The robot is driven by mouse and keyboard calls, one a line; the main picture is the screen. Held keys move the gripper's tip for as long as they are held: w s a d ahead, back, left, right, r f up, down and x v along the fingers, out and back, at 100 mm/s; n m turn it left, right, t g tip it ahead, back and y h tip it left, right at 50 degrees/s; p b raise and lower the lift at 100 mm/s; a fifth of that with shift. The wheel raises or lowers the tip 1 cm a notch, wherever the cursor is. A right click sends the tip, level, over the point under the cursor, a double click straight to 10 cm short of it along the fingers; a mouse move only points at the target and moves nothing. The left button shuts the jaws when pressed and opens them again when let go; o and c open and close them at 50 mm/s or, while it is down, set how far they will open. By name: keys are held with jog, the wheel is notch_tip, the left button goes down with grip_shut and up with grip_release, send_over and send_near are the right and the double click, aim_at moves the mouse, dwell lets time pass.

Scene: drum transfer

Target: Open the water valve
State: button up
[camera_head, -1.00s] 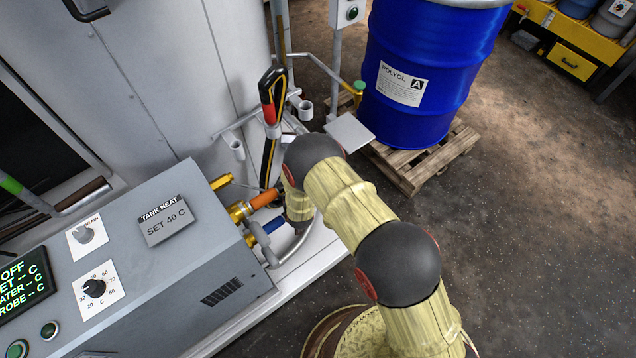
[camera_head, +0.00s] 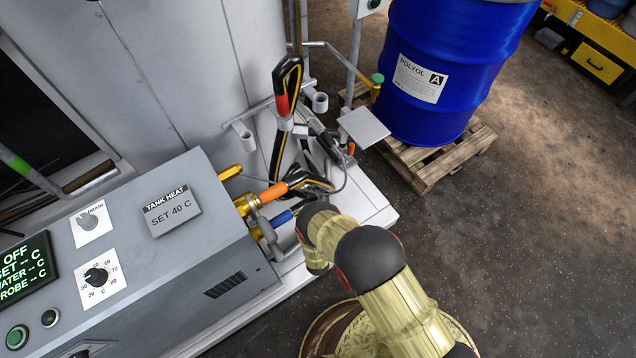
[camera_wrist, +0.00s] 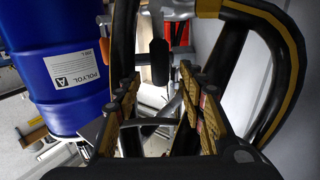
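I cannot tell for certain which fitting is the water valve. Candidates at the grey cabinet's right end are a yellow lever (camera_head: 230,172), a brass fitting with an orange hose end (camera_head: 272,192), a grey lever (camera_head: 262,222) and a blue hose end (camera_head: 280,220). My gripper (camera_wrist: 159,82) is open in the wrist view, with its gold-padded fingers apart and nothing visibly held. A dark rounded piece (camera_wrist: 159,62) shows beyond the fingertips; I cannot tell what it is. In the head view my arm hides the gripper, so its distance from the fittings is unclear.
Black hoses with yellow stripes (camera_head: 288,75) loop above the fittings; one also runs close on the right in the wrist view (camera_wrist: 285,60). A blue drum (camera_head: 440,110) stands on a wooden pallet (camera_head: 468,152). The floor at right (camera_head: 530,240) is clear.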

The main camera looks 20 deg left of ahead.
aim_at(318, 186)
jog(key=shift+b+x, duration=0.95)
jog(key=shift+x, duration=2.15)
jog(key=shift+f, duration=0.1)
jog(key=shift+c, duration=1.1)
jog(key=c, duration=0.7)
grip_shut()
